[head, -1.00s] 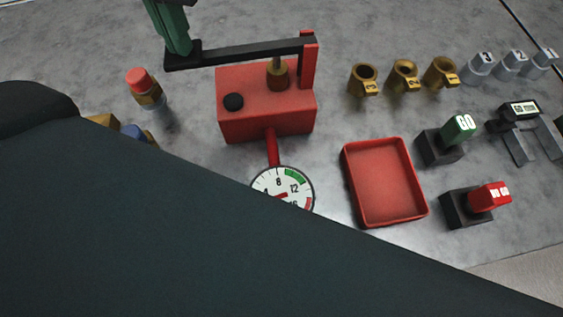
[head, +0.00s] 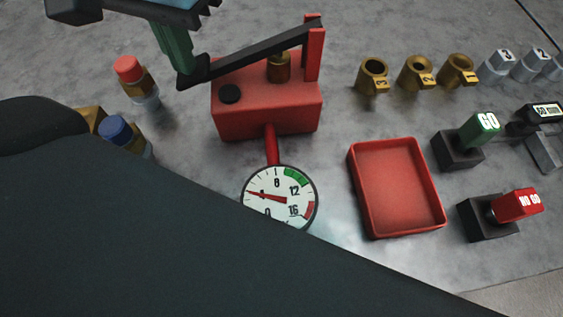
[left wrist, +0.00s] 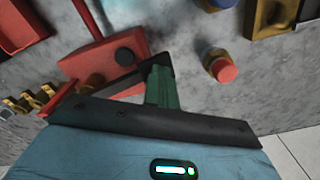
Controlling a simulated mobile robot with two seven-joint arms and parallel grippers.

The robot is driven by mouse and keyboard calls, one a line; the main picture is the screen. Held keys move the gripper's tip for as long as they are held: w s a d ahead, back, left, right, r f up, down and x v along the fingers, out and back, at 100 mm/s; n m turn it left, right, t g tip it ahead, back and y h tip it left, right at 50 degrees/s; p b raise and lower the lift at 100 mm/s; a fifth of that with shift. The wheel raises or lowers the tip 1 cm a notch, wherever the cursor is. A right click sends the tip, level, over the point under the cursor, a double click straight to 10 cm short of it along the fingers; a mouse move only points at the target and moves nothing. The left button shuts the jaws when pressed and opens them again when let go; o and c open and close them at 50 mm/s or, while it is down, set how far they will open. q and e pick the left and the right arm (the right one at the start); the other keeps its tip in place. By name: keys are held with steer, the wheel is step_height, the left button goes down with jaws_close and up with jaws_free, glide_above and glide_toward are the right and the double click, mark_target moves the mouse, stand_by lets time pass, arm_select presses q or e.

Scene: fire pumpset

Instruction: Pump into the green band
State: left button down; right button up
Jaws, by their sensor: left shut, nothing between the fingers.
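The red pump body (head: 265,105) stands on the grey table in the head view. Its black lever (head: 255,50) slopes down to the left from a red post (head: 313,50). The round gauge (head: 280,200) in front has a red needle pointing left, near the 4 mark, below the green band (head: 297,176) at upper right. My left gripper (head: 184,72), with green fingers, is shut and empty, its tips at the lever's lower end. The left wrist view also shows the fingers (left wrist: 161,86) at the lever. I cannot tell whether they touch it. My right gripper is out of view.
An empty red tray (head: 395,190) lies right of the gauge. Red-capped (head: 135,80) and blue-capped (head: 125,135) parts stand left. My dark arm covers the lower left.

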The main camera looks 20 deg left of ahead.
arm_select(q)
steer(key=shift+w+a+r+p, duration=0.1)
steer(key=shift+w+r+p, duration=0.05)
steer(key=shift+r+p, duration=0.45)
steer(key=shift+w+a+r+p, duration=0.1)
steer(key=shift+r+p, duration=0.35)
steer(key=shift+r, duration=0.2)
steer(key=shift+r+p, duration=0.95)
steer(key=shift+r, duration=0.45)
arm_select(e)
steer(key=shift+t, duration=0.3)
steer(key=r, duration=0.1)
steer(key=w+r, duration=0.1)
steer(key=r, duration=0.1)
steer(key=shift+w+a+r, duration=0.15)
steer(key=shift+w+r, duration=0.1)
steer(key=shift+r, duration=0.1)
